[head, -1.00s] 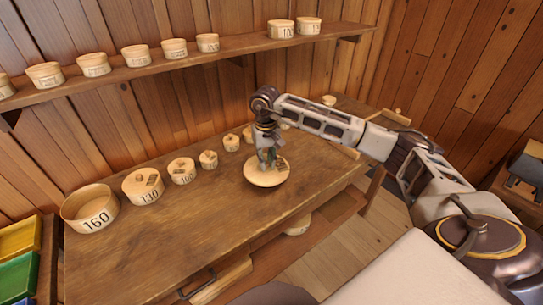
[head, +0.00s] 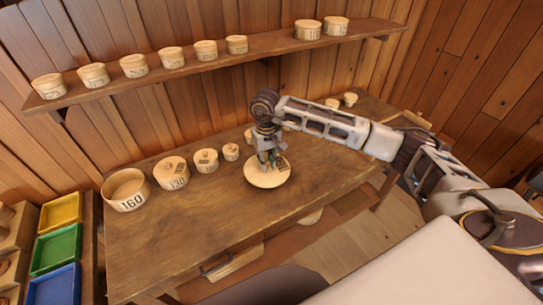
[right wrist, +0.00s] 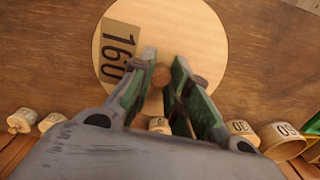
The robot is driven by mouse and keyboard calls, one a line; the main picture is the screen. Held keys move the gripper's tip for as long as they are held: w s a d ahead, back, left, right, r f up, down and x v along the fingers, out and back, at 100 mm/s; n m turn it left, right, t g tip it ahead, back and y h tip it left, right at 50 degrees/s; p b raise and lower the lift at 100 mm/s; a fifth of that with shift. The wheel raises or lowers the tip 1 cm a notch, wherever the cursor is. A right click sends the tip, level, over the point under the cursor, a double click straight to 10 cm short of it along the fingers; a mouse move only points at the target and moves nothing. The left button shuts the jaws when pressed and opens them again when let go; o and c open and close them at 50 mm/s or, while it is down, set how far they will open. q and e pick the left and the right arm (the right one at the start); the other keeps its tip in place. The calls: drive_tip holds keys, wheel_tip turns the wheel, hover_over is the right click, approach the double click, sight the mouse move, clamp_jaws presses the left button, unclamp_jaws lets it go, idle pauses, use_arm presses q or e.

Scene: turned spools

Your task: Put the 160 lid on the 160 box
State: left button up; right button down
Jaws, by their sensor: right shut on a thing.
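The 160 box (head: 126,192) is a round, pale wooden box marked 160, standing open at the left end of the workbench. The 160 lid (head: 268,178) is a pale round disc in the head view, over the middle of the bench. In the right wrist view the lid (right wrist: 185,30) shows its 160 label and a small round knob. My right gripper (head: 270,158) is shut on the lid's knob from above, to the right of the box. Whether the lid touches the bench I cannot tell. My left gripper is not in view.
A shelf (head: 200,66) above holds several boxes. Yellow, green and blue trays (head: 56,247) lie at the left. The bench's front middle is clear.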

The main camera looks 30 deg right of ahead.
sight(262, 172)
drive_tip(key=shift+s+a+r+p, duration=0.2)
drive_tip(key=shift+a+r+p, duration=0.55)
drive_tip(key=shift+r+p, duration=0.15)
drive_tip(key=shift+s+a+r+p, duration=0.1)
drive_tip(key=shift+a+r+p, duration=0.2)
drive_tip(key=shift+r+p, duration=0.25)
drive_tip(key=shift+r+p, duration=0.25)
drive_tip(key=shift+p, duration=0.2)
drive_tip(key=shift+a, duration=0.1)
